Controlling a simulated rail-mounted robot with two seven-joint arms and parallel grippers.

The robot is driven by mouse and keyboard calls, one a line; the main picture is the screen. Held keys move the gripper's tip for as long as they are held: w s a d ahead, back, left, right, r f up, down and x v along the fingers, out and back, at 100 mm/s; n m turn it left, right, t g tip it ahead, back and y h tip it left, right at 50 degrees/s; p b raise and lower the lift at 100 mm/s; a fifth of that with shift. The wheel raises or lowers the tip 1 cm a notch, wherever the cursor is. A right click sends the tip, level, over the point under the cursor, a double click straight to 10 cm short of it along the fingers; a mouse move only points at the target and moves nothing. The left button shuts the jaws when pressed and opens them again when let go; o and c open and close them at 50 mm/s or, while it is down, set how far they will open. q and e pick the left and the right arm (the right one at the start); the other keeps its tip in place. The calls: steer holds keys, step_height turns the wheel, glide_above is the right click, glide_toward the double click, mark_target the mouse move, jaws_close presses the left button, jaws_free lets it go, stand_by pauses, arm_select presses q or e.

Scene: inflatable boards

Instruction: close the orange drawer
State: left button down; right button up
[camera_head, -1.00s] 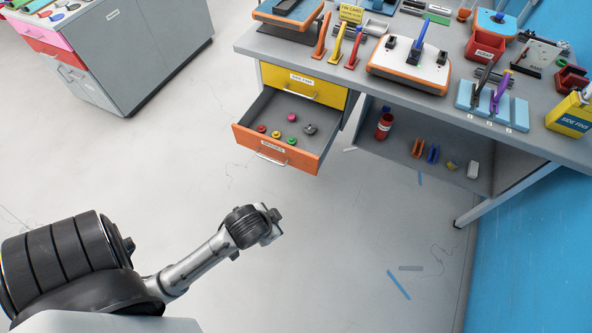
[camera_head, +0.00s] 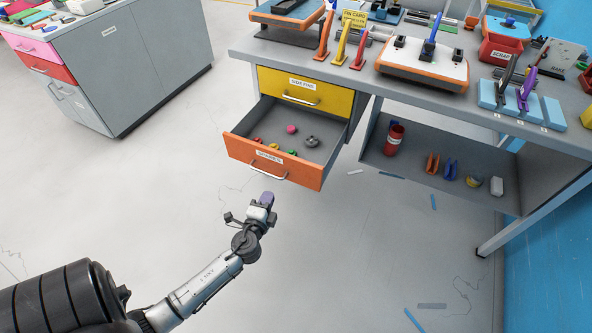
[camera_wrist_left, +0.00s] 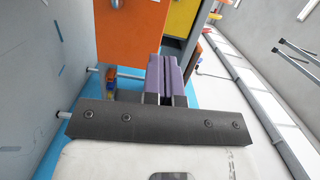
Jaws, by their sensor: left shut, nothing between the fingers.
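The orange drawer (camera_head: 240,150) stands pulled out under the bench, below a shut yellow drawer (camera_head: 335,101). Its front has a label and a pale bar handle (camera_head: 268,174). Small coloured round pieces and a grey piece lie inside it. My left gripper (camera_head: 267,199) is shut and empty, just in front of and below the drawer front, apart from it in the head view. In the left wrist view its purple fingers (camera_wrist_left: 167,78) are together, with the orange drawer front (camera_wrist_left: 133,35) beyond them. My right gripper is not in view.
The grey workbench (camera_head: 340,74) carries tools and stands along its top. A lower shelf (camera_head: 408,160) to the right holds a red bottle and small parts. A grey cabinet (camera_head: 135,75) stands at the back left. The floor before the drawer is mostly clear.

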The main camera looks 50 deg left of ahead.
arm_select(q)
steer(key=w+d+m+t+h, duration=0.1)
steer(key=d+m+t+h, duration=0.1)
steer(key=b, duration=0.2)
glide_toward(299, 163)
steer(key=x, duration=0.7)
steer(key=shift+w+a, duration=0.1)
steer(key=shift+w, duration=0.15)
steer(key=shift+w, duration=0.1)
